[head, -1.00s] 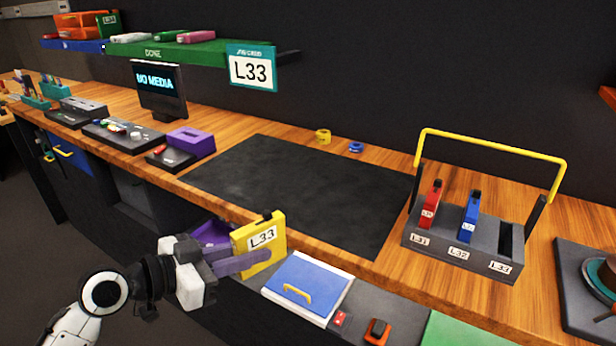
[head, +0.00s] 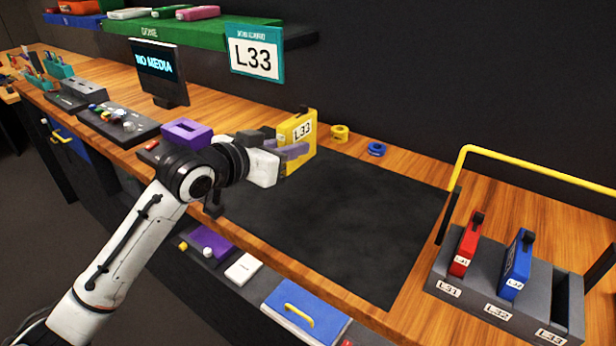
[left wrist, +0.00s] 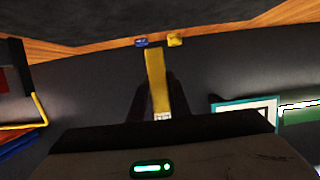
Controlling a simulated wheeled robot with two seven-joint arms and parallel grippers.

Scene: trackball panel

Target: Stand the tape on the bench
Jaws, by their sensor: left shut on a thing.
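The yellow tape marked L33 (head: 300,130) is a flat upright cartridge. It is held above the dark mat (head: 320,215) on the wooden bench (head: 405,160), its label facing my head camera. My left gripper (head: 288,152) is shut on its lower part. In the left wrist view the tape (left wrist: 157,80) shows edge-on between the two dark fingers of my left gripper (left wrist: 157,100). The gap between the tape and the mat is hard to judge. My right gripper is not in view.
A yellow ring (head: 339,133) and a blue ring (head: 376,149) lie behind the mat. A grey rack (head: 480,290) with a red tape (head: 467,245), a blue tape (head: 518,265) and an empty L33 slot stands at right. A purple device (head: 187,133) sits left.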

